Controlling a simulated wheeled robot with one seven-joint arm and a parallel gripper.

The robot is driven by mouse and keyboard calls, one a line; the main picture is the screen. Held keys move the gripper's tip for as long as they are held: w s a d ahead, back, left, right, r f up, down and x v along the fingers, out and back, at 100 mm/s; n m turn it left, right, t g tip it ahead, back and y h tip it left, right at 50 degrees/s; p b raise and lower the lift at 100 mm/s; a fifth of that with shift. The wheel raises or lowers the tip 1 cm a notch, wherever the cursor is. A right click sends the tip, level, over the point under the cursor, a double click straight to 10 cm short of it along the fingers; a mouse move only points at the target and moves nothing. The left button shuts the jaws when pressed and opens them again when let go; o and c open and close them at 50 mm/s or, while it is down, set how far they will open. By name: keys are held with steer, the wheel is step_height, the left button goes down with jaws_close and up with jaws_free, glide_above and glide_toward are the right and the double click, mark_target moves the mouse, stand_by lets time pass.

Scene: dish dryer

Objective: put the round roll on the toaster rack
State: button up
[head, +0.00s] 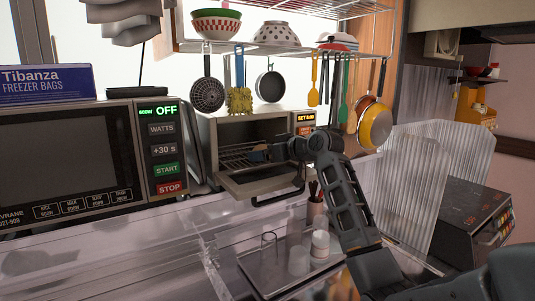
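The toaster oven (208,133) stands in the middle of the head view with its door (262,183) folded down. Its wire rack (236,156) shows inside the opening. My gripper (268,152) reaches in from the right and is at the front right of the opening, above the lowered door. A small brownish shape, which looks like the round roll (258,154), is at the fingertips, close to the rack. I cannot tell whether it touches the rack. The fingers are too small and dark to show whether they are shut on it.
A microwave (75,155) stands at left. Pans and utensils hang from the wire shelf (262,47) above the toaster. A tray (262,270) with cups is below, behind clear panels. A ribbed clear panel (440,170) stands right of my arm.

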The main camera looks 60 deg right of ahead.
steer(key=shift+r, duration=0.3)
steer(key=b+v, duration=0.1)
steer(key=v, duration=1.1)
steer(key=shift+f, duration=0.15)
